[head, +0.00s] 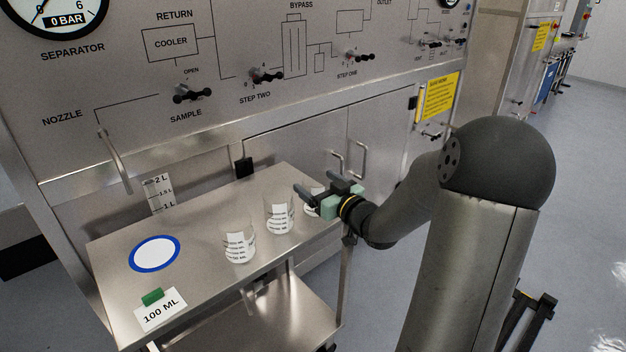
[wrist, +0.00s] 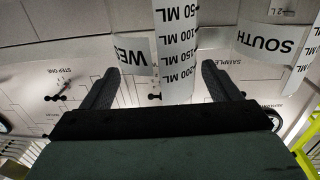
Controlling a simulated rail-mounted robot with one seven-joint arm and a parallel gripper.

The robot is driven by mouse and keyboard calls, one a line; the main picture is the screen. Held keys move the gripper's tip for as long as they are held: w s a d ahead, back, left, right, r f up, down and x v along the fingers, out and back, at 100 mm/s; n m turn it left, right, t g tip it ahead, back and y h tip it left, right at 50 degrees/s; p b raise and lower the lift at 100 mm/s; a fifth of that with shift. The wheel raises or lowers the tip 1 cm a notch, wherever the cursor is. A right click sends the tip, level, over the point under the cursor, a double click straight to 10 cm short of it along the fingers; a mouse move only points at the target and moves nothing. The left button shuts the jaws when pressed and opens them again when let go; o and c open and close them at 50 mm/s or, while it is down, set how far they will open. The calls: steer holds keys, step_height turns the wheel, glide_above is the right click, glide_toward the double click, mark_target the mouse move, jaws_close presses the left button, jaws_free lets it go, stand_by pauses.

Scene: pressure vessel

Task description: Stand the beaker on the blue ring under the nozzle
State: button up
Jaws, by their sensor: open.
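Several clear beakers with white printed labels stand in a row on the steel table: one nearest the front (head: 239,246), a middle one (head: 278,217), and one at the right (head: 311,207), partly hidden by my gripper. The blue ring (head: 131,258) with a white centre lies empty at the table's left, below and in front of the bent metal nozzle (head: 115,162). My gripper (head: 316,186) is open over the table's right end. In the wrist view a label strip with ML marks (wrist: 178,50) shows between my open fingers (wrist: 160,75); I cannot tell its distance.
A "100 ML" card (head: 160,313) with a green block (head: 153,297) lies at the table's front left. A litre scale (head: 159,194) stands at the back edge. Valve handles (head: 192,94) stick out of the panel above. The table between ring and beakers is clear.

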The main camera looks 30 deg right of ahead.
steer(key=s+d+p, duration=0.1)
steer(key=s+d, duration=0.2)
steer(key=s, duration=1.2)
steer(key=w+a+f+m+g+h, duration=0.2)
steer(key=a+f+g+h, duration=0.2)
steer(key=f+g+h, duration=0.3)
steer(key=s+a+g+y, duration=0.1)
steer(key=s+a+g, duration=0.5)
steer(key=s+a, duration=0.2)
steer(key=shift+s+a+f+m+g+y, duration=0.25)
steer(key=shift+s+a+m+g+y, duration=0.05)
steer(key=shift+s+a, duration=0.1)
steer(key=shift+o, duration=0.5)
steer(key=s+a+g+y, duration=0.2)
steer(key=s+a+g, duration=0.2)
steer(key=s+a, duration=0.3)
steer(key=shift+s+a+r, duration=0.3)
steer(key=shift+s+a, duration=0.05)
steer(key=shift+s, duration=0.75)
steer(key=shift+w, duration=0.1)
